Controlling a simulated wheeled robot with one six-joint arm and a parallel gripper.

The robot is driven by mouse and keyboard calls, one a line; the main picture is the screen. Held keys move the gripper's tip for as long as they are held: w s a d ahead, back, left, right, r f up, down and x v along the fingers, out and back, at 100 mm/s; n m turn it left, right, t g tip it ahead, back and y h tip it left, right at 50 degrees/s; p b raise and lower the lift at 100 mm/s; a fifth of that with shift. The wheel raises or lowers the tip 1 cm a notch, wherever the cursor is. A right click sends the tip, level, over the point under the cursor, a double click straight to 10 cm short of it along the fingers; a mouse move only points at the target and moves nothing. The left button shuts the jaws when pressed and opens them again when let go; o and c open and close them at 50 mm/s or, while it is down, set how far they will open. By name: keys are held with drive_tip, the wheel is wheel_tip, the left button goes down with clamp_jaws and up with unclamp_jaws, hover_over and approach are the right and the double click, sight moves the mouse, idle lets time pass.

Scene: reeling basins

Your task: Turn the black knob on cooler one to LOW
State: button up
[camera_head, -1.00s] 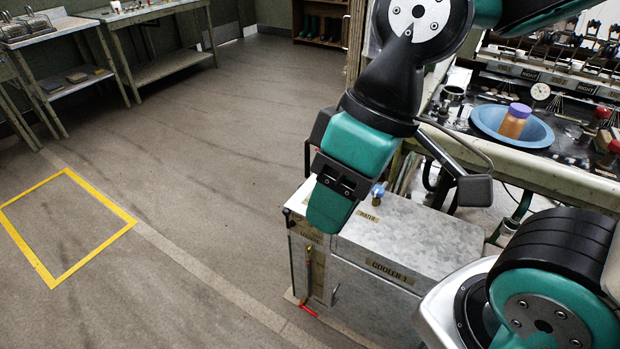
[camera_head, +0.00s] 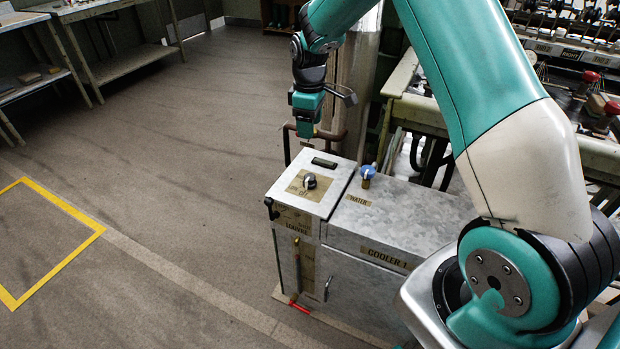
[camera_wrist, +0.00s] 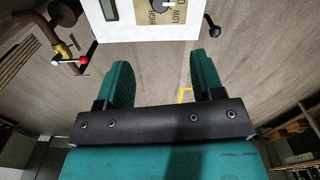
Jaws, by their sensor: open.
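Cooler one (camera_head: 390,228) is a grey metal cabinet lettered "COOLER 1". Its white top panel at the left end bears a small dark knob with a pale cap (camera_head: 310,181) on a tan label plate. In the wrist view the knob (camera_wrist: 160,4) is cut off by the top edge. "HIGH" and "LOW" are lettered on the plate below it; its pointer setting cannot be told. My gripper (camera_head: 305,132) is above and behind the panel, apart from the knob. In the wrist view my gripper (camera_wrist: 163,66) is open, with nothing between its fingers.
A blue-topped water valve (camera_head: 367,173) stands on the cooler right of the panel. A brown pipe (camera_head: 325,133) is behind the panel, near my gripper; its red-tipped lever (camera_wrist: 82,60) shows in the wrist view. The floor left of the cooler is clear.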

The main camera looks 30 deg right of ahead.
sight(310, 176)
wheel_tip(310, 176, down, 17)
drive_tip(key=shift+r, duration=0.1)
idle(0.3)
drive_tip(key=c, duration=0.9)
